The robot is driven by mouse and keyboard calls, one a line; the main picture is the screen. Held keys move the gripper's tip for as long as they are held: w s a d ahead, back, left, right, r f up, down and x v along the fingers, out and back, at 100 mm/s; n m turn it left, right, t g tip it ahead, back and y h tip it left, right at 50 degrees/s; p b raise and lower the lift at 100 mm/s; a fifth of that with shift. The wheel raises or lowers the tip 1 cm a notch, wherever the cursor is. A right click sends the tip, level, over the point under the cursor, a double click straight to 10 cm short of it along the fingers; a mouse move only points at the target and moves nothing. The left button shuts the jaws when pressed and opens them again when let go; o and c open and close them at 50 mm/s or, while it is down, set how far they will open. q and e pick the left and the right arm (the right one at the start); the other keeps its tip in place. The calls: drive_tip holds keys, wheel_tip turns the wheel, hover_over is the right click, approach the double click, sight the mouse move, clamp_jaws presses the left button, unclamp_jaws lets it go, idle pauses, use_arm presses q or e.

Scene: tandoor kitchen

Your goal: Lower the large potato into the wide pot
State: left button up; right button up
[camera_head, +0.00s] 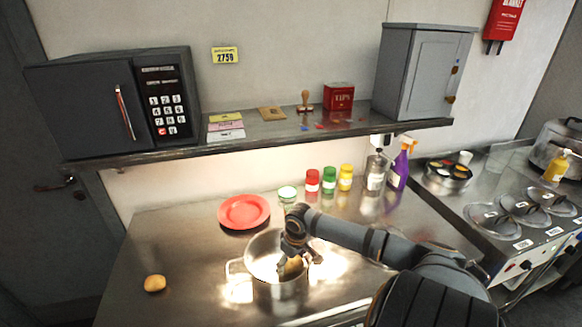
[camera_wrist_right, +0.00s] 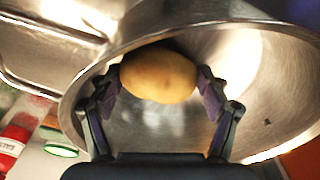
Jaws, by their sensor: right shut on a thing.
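The wide steel pot (camera_head: 280,292) stands on the steel counter with its mouth open upward. My right gripper (camera_head: 294,264) points down into the pot's mouth and is shut on a brown-yellow potato (camera_head: 290,268). In the right wrist view the potato (camera_wrist_right: 158,74) sits between the two fingertips, with the shiny inside of the pot (camera_wrist_right: 265,85) behind and around it. I cannot tell whether the potato touches the pot's floor. Another potato (camera_head: 155,283) lies on the counter left of the pot. My left gripper is not in view.
A red plate (camera_head: 243,211) lies just behind the pot. Red (camera_head: 312,181), green (camera_head: 329,177) and yellow (camera_head: 345,178) jars stand along the wall. A shelf (camera_head: 260,140) runs above the counter. The counter's left part is mostly clear.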

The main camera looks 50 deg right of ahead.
drive_tip(key=o, duration=1.2)
drive_tip(key=shift+o, duration=0.3)
